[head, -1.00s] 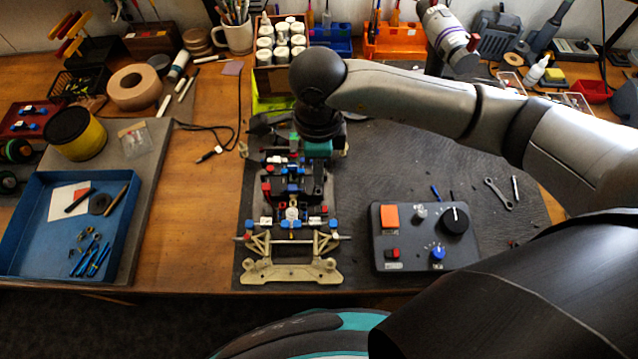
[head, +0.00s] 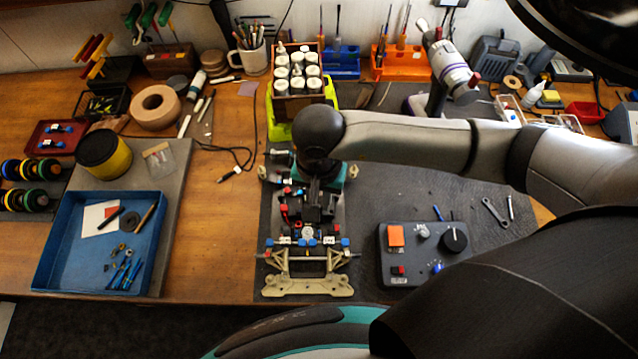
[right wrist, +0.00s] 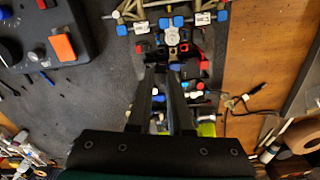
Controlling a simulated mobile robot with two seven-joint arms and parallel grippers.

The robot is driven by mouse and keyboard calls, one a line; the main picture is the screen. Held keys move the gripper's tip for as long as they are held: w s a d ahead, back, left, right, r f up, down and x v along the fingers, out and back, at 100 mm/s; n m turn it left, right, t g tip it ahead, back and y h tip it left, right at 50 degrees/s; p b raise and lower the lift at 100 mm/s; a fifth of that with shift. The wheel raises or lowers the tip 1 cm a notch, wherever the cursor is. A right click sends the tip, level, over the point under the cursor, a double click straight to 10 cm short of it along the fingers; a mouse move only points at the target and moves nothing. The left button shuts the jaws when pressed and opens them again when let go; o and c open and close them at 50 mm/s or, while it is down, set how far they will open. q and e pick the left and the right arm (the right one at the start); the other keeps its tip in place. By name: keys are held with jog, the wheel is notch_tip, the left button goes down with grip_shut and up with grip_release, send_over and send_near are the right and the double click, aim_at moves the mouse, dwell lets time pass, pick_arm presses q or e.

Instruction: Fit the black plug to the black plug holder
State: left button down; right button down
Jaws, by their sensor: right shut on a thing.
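The racecar chassis (head: 310,240) lies on the dark mat with its beige front end towards me. My right arm reaches in from the right, and its wrist hangs over the rear half of the car. In the right wrist view my right gripper (right wrist: 162,70) points at the middle of the chassis, its two dark fingers close together. It is shut on a small dark thing, taken to be the black plug, which the fingers mostly hide. The black plug holder cannot be picked out among the dark parts of the car. My left gripper is not in view.
A grey control box (head: 424,253) stands right of the car. A wooden box of white bottles (head: 297,75) stands behind it. A blue tray (head: 52,262) lies at the left, and a black cable (head: 240,155) lies between. The mat right of the car is mostly clear.

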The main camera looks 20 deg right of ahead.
jog(key=shift+s+a+r+n+p, duration=0.15)
jog(key=shift+n+p, duration=0.1)
jog(key=shift+n, duration=0.4)
jog(key=shift+s+a+r+n+p, duration=0.1)
jog(key=shift+n+p, duration=0.1)
jog(key=shift+n, duration=0.45)
jog(key=shift+f+b, duration=0.25)
jog(key=shift+b, duration=0.2)
notch_tip(320, 180, down, 5)
jog(key=b, duration=0.5)
jog(key=shift+w+f, duration=0.1)
jog(key=shift+f, duration=0.1)
jog(key=shift+b, duration=0.95)
dwell(0.4)
jog(key=shift+f+b, duration=1.15)
jog(key=shift+b, duration=0.05)
jog(key=c, duration=0.8)
grip_release()
jog(key=shift+o, duration=0.2)
